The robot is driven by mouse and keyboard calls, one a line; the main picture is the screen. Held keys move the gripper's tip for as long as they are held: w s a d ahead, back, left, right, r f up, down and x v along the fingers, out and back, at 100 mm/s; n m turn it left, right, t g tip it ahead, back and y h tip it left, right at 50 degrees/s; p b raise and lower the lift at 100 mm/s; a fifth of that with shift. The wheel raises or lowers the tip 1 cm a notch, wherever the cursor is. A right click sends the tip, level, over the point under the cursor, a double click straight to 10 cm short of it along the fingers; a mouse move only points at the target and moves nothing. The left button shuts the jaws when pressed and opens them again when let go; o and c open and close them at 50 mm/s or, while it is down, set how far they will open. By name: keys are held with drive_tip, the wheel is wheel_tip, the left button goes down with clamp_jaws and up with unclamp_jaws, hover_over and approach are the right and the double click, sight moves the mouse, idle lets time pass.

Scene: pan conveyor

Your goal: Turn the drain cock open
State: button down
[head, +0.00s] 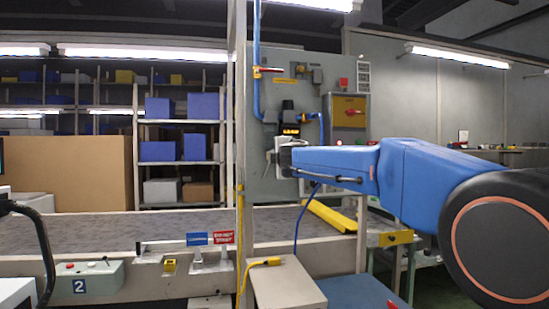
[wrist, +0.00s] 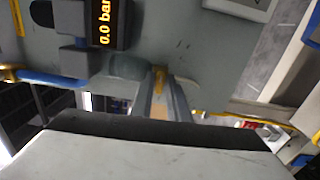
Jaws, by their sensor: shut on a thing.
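My gripper (head: 277,156) is in front of the grey panel (head: 330,92), below the black unit with the lit display. In the wrist view my gripper (wrist: 163,88) is shut on a small yellow piece (wrist: 159,76), which looks like the drain cock's handle. Most of the cock is hidden between and behind the fingers, so its turn angle cannot be told. The display (wrist: 115,20) reads 0.0 bar. A grey rounded part (wrist: 128,67) lies just left of the fingers.
A red-handled valve (head: 268,70) sits on the blue pipe (head: 256,98) higher on the panel. A yellow box (head: 349,111) is to the right. The grey conveyor belt (head: 130,228) runs below, with a yellow bar (head: 330,216) on its right part.

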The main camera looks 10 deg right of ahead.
drive_tip(key=shift+f+m, duration=0.1)
drive_tip(key=shift+m, duration=0.2)
drive_tip(key=c, duration=1.8)
unclamp_jaws()
drive_tip(key=shift+c, duration=0.2)
drive_tip(key=shift+s, duration=0.15)
drive_tip(key=s, duration=1.7)
